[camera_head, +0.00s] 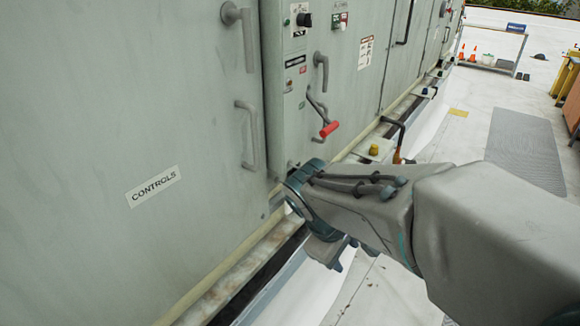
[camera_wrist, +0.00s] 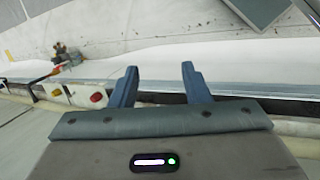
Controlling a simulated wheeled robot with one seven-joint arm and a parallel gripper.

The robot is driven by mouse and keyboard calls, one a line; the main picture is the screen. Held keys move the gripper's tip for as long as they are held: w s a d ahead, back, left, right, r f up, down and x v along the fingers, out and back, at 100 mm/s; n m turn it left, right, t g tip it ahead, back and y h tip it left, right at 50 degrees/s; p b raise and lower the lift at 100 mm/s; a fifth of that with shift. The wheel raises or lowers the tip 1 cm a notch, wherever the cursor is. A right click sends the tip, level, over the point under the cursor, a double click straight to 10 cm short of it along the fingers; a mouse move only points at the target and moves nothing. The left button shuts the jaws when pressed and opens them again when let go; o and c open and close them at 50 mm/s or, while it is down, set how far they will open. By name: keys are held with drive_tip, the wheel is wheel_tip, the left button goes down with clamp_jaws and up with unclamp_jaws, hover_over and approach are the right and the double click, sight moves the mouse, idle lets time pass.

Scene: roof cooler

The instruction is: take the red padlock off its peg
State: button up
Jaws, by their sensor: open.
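No red padlock on a peg can be made out for certain in either view. My gripper (camera_wrist: 158,78) is open and empty in the wrist view, its two blue fingers spread above the ledge below the cabinets. In the head view my gripper (camera_head: 338,256) is partly hidden by my arm, low beside the cabinet base. A red-ended lever (camera_head: 329,129) is on the grey cabinet in the head view. In the wrist view a small red round piece (camera_wrist: 97,97) is on a pale box, left of my fingers and apart from them.
A yellow knob (camera_head: 374,150) sits on a pale box on the ledge; a yellow knob also shows in the wrist view (camera_wrist: 57,92). The cabinet (camera_head: 90,100) fills the left. A rack with orange cones (camera_head: 490,57) stands far back. A grey mat (camera_head: 525,145) lies on the floor.

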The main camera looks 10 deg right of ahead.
drive_tip(key=w+a+n+t+h, duration=0.35)
drive_tip(key=w+a+n, duration=0.25)
drive_tip(key=w+n, duration=0.4)
drive_tip(key=w+a+n+t+h, duration=0.2)
drive_tip(key=w+a+n+t, duration=0.25)
drive_tip(key=w+n, duration=0.45)
drive_tip(key=x, duration=0.6)
drive_tip(key=p+x, duration=0.1)
drive_tip(key=x, duration=0.6)
drive_tip(key=shift+w+a, duration=0.2)
drive_tip(key=shift+w, duration=0.05)
drive_tip(key=shift+c, duration=0.3)
clamp_jaws()
